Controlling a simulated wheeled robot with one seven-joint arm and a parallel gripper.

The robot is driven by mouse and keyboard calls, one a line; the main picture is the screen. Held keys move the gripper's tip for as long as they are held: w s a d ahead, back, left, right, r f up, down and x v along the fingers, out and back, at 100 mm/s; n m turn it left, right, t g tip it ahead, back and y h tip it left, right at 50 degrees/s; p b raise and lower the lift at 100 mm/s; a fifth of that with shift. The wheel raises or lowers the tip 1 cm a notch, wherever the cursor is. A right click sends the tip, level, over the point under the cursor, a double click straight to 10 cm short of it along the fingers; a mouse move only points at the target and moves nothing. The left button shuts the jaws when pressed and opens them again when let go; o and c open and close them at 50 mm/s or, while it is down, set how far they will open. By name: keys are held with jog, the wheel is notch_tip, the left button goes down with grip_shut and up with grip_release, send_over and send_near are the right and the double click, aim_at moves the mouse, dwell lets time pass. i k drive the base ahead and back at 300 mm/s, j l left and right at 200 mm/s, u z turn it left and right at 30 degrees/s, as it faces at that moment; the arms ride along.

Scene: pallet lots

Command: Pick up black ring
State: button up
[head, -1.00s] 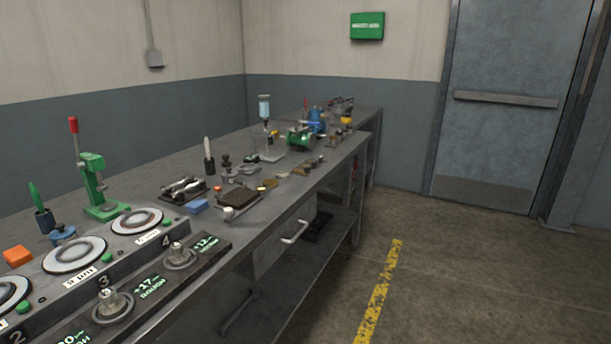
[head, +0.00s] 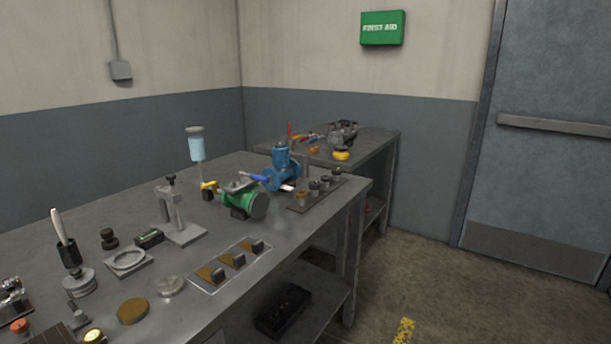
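I cannot make out a black ring for certain in the head view. A grey round ring-shaped piece (head: 130,260) lies on a square plate on the near workbench, at the left. My gripper is not in view.
The near bench (head: 315,219) also holds a green motor-like unit (head: 240,203), a blue valve body (head: 282,170) and a stand (head: 178,215). A second bench (head: 380,149) stands behind. Floor (head: 440,290) is clear at right, before the door (head: 545,150).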

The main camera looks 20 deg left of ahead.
aim_at(314, 185)
jog(key=i+u, duration=0.35)
jog(key=i, duration=0.2)
jog(key=i+u, duration=0.4)
jog(key=i, duration=0.15)
jog(key=i+l+u, duration=0.35)
jog(key=i, duration=0.2)
jog(key=i+l+u, duration=0.1)
jog(key=i+l, duration=0.6)
jog(key=i, duration=0.1)
